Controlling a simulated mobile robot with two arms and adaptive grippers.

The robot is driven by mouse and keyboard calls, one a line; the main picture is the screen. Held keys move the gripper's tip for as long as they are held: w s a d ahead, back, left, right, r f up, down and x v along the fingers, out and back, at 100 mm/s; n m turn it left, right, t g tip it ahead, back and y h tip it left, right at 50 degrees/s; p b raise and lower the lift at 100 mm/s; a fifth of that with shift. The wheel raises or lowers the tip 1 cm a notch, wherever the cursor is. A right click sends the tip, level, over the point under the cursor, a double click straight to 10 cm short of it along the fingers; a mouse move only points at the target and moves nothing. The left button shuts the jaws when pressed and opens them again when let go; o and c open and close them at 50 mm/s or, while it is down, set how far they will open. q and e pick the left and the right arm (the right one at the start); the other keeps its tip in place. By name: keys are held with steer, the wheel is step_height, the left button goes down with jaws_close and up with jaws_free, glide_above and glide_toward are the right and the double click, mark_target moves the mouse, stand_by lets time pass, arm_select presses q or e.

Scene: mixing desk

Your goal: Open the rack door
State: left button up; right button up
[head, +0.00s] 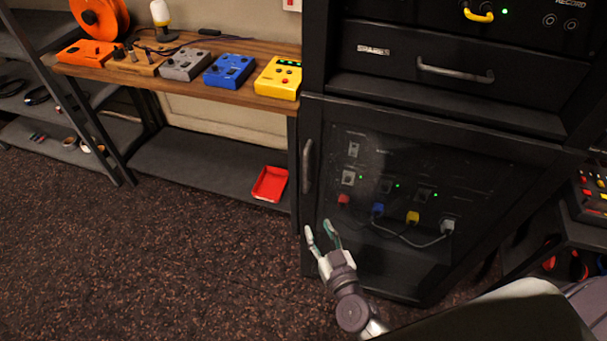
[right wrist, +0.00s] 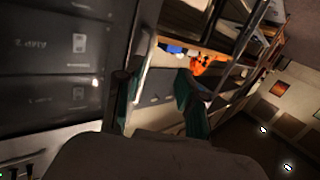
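The rack door (head: 350,215) is a dark, see-through panel in the lower part of the black rack, and it looks closed. Its grey vertical handle (head: 307,166) is at the door's left edge. My right gripper (head: 319,228) is open, with its two fingers pointing up just below the handle in the head view. In the right wrist view, the open teal fingers (right wrist: 154,100) stand apart, and a long pale bar, likely the handle (right wrist: 148,50), shows between them. I cannot tell whether they touch it. My left gripper is not in view.
Behind the door are switches and coloured plugs with cables. A drawer with a handle (head: 455,72) is above. A wooden bench (head: 215,91) with pedals stands left, with a red tray (head: 270,184) on its lower shelf. The carpet (head: 150,250) in front is clear.

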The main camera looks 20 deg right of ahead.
steer(key=m+t, duration=0.1)
glide_toward(306, 176)
steer(key=shift+h, duration=0.4)
steer(key=w, duration=1)
steer(key=shift+w+a+f, duration=0.15)
steer(key=shift+w, duration=0.2)
jaws_close()
